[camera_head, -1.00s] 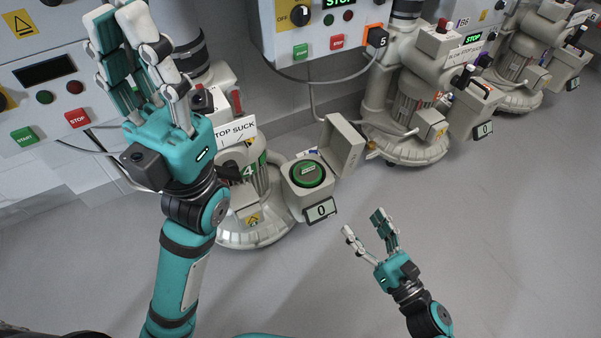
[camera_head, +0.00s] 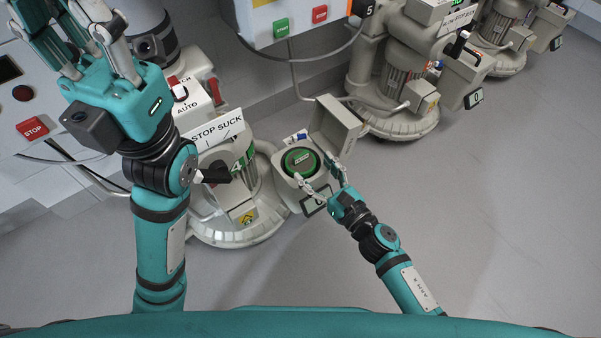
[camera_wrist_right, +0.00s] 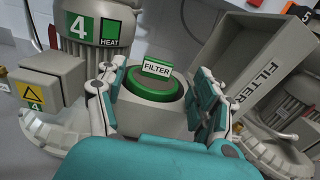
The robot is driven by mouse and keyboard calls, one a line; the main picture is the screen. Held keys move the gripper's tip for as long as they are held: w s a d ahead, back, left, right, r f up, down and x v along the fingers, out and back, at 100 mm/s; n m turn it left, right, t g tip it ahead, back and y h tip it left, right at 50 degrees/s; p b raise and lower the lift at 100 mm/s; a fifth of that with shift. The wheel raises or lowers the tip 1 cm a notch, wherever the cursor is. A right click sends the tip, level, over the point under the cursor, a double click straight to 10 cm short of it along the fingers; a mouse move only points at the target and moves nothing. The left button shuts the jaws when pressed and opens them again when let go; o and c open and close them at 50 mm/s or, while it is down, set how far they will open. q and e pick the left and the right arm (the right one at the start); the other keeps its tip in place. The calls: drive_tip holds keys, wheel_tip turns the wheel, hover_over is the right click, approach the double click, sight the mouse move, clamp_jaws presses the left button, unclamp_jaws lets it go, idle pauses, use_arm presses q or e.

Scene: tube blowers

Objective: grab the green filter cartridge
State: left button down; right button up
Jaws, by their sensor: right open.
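The green filter cartridge (camera_head: 301,162) sits in the open filter box (camera_head: 286,186) on the side of blower 4. It is round, with a raised tab labelled FILTER. In the right wrist view the cartridge (camera_wrist_right: 154,84) lies ahead between my fingers. My right gripper (camera_head: 318,172) is open, its fingers reaching over the box's near edge on either side of the cartridge; I cannot tell whether they touch it. It also shows in the right wrist view (camera_wrist_right: 160,85). My left gripper (camera_head: 85,25) is raised at the upper left; its fingers are partly cut off by the frame edge.
The box's open lid (camera_head: 337,128) stands to the right of the cartridge. Blower 4 (camera_head: 235,215) stands left of it, with a STOP SUCK sign (camera_head: 216,127). Another blower (camera_head: 395,100) stands behind right. The floor at right is clear.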

sight(302, 156)
drive_tip(key=shift+b+x, duration=0.9)
drive_tip(key=shift+x, duration=2.3)
drive_tip(key=shift+f, duration=0.1)
clamp_jaws()
